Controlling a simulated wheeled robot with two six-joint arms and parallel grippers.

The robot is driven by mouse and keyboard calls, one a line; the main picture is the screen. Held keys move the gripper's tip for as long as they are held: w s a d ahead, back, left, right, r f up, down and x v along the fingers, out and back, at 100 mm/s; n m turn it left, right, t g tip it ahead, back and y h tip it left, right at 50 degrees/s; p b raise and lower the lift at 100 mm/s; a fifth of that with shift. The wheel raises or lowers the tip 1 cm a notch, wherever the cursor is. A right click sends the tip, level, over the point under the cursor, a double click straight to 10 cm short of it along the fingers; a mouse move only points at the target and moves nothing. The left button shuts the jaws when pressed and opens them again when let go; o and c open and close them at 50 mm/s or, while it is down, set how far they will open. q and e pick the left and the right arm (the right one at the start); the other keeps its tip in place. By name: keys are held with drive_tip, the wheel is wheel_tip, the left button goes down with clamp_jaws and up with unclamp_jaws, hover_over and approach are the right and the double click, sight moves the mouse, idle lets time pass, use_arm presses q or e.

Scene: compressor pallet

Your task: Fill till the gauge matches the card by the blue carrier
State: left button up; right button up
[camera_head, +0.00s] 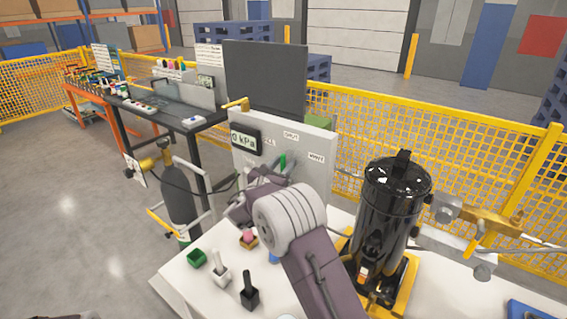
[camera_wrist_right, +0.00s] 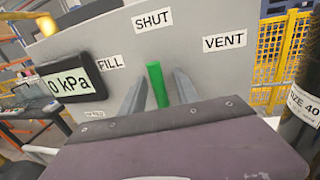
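The gauge (camera_head: 244,140) on the grey panel (camera_head: 318,150) reads 0 kPa, and it also shows in the right wrist view (camera_wrist_right: 70,84). The panel has FILL, SHUT and VENT labels. A green lever handle (camera_wrist_right: 157,86) stands upright under SHUT, between FILL and VENT. My right gripper (camera_wrist_right: 160,90) is open, with one finger on each side of the handle; I cannot tell whether either touches it. In the head view the right arm partly hides the handle (camera_head: 283,160). A blue piece (camera_head: 532,309), possibly the blue carrier, is cut off at bottom right. No card is visible beside it. My left gripper is not in view.
A black cylinder (camera_head: 392,205) stands on a yellow base at right of my right arm. Green (camera_head: 197,259), white (camera_head: 220,273) and black (camera_head: 250,292) small pieces sit on the white table. A grey gas bottle (camera_head: 179,195) stands left. Yellow mesh fencing runs behind.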

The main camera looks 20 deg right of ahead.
drive_tip(key=shift+w+f, duration=0.1)
drive_tip(key=shift+w, duration=0.05)
clamp_jaws()
idle(1.4)
